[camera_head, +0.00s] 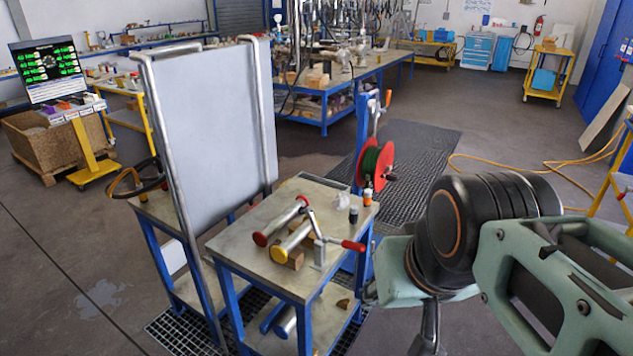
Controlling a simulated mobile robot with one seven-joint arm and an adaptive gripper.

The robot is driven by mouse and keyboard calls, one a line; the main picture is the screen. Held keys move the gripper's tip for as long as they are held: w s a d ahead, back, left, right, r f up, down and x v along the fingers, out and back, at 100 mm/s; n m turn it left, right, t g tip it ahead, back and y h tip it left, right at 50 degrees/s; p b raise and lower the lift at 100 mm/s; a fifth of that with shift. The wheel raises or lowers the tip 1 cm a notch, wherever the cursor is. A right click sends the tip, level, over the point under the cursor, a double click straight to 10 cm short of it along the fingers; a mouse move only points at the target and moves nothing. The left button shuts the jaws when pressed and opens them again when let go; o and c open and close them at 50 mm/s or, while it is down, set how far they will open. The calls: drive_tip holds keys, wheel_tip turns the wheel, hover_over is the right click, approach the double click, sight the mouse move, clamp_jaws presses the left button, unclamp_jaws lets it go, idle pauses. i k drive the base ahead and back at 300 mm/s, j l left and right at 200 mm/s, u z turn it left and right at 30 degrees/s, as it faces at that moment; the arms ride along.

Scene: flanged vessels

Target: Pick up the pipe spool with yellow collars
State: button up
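The pipe spool with yellow collars (292,240) lies tilted across a small blue-framed table, left of my arm. Its near yellow end faces me, and a wooden block sits under or beside it. A similar pipe spool with red collars (281,222) lies just to its left, nearly parallel. My arm fills the right side of the view, with its green and black links in front of the floor. I cannot make out my gripper's fingers. My arm is apart from the yellow-collared spool.
A red-handled metal tool (320,247) stands close right of the spool. Small bottles (354,214) stand at the table's right edge, near a red reel (376,164). A tall grey panel (210,130) rises at the table's left. The table's front left top is bare.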

sight(280, 253)
drive_tip(key=i+l+u, duration=0.1)
drive_tip(key=u, duration=0.3)
drive_tip(key=i+l+u, duration=0.1)
drive_tip(key=u, duration=0.3)
drive_tip(key=i+l+u, duration=0.1)
drive_tip(key=u, duration=0.3)
drive_tip(key=i+l+u, duration=0.2)
drive_tip(key=l, duration=0.2)
drive_tip(key=l+u, duration=0.25)
drive_tip(key=l, duration=0.15)
drive_tip(key=i+l+u, duration=0.1)
drive_tip(key=l, duration=0.6)
drive_tip(key=i+l, duration=0.1)
drive_tip(key=l, duration=0.65)
drive_tip(key=i+l+u, duration=0.15)
drive_tip(key=l, duration=0.55)
drive_tip(key=k, duration=0.05)
